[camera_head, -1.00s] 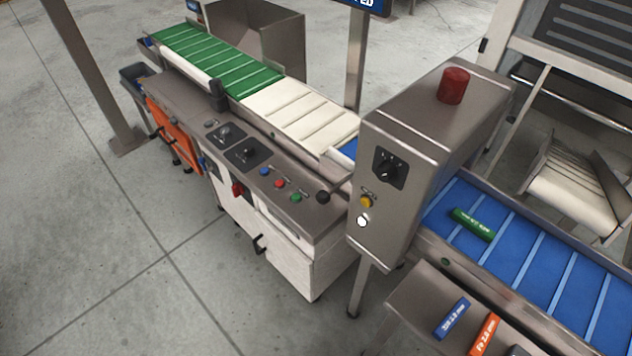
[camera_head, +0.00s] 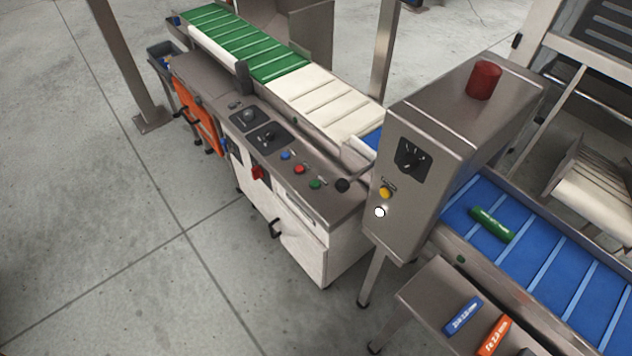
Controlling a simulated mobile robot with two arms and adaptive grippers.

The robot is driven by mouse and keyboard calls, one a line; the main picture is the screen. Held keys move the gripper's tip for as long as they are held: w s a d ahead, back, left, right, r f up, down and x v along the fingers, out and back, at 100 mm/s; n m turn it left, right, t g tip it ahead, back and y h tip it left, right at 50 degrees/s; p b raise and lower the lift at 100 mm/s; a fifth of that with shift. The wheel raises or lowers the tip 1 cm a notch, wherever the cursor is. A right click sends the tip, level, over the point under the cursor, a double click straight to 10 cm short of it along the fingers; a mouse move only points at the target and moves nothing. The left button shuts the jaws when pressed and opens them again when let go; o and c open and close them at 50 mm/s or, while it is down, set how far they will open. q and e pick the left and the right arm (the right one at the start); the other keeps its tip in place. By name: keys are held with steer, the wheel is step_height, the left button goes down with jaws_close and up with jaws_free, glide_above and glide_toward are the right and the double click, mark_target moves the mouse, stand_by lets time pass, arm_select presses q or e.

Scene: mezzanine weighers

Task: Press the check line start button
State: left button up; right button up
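On the sloped grey console (camera_head: 208,82) beside the conveyor is a row of small round buttons: blue (camera_head: 285,155), red (camera_head: 299,169) and green (camera_head: 315,184). A black knob (camera_head: 342,185) sits to their right. The labels by them are too small to read, so I cannot tell for certain which is the check line start button. The steel detector box (camera_head: 440,125) carries a yellow button (camera_head: 385,193) and a white round button or lamp (camera_head: 379,212) below a black rotary switch (camera_head: 412,158). Neither of my grippers is in view.
A belt line runs behind the console, with green (camera_head: 245,50), white (camera_head: 325,103) and blue (camera_head: 540,255) sections. A green stick (camera_head: 492,224) lies on the blue belt. A steel shelf (camera_head: 425,293) holds blue and orange sticks. Floor (camera_head: 130,250) in front is clear.

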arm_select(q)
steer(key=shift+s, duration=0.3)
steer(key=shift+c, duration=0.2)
